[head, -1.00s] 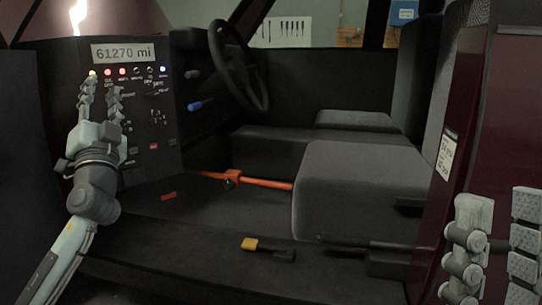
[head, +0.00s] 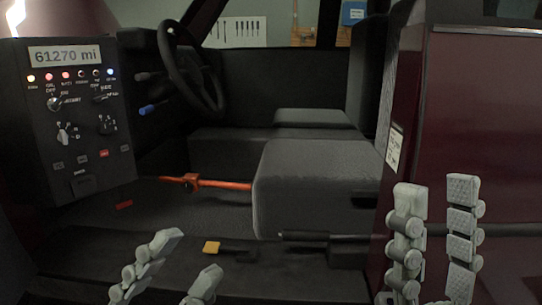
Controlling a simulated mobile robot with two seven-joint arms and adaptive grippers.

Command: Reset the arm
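My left gripper (head: 190,254) is at the bottom of the head view, left of the middle. Its two grey fingers stand apart with nothing between them, and the rest of it is cut off by the lower edge. My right gripper (head: 436,190) is at the lower right in front of the dark red door panel. Its two segmented fingers point up, apart and empty. Neither gripper is seen holding anything.
A control panel (head: 85,130) with lights, knobs and a "61270 mi" display stands at the left. Beyond are a steering wheel (head: 194,75), an orange bar (head: 225,185), a grey seat (head: 315,190) and a yellow-ended pedal-like piece (head: 212,247) on the floor.

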